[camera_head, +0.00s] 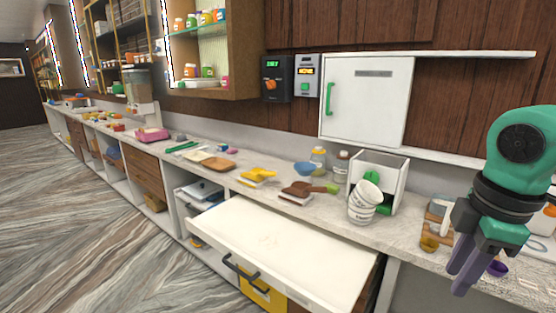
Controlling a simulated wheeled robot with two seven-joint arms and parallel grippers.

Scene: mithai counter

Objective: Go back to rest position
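My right arm comes in at the right edge, green and black. Its gripper (467,268) points down and to the left over the right end of the counter (405,232). The two grey-purple fingers lie close together in this view, and the gap between them is hard to judge. I see nothing held between them. My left gripper and arm are not in view.
A white drawer (290,240) stands pulled out below the counter. Stacked white cups (362,208) stand by an open white box (379,170). The floor (95,220) at left is clear.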

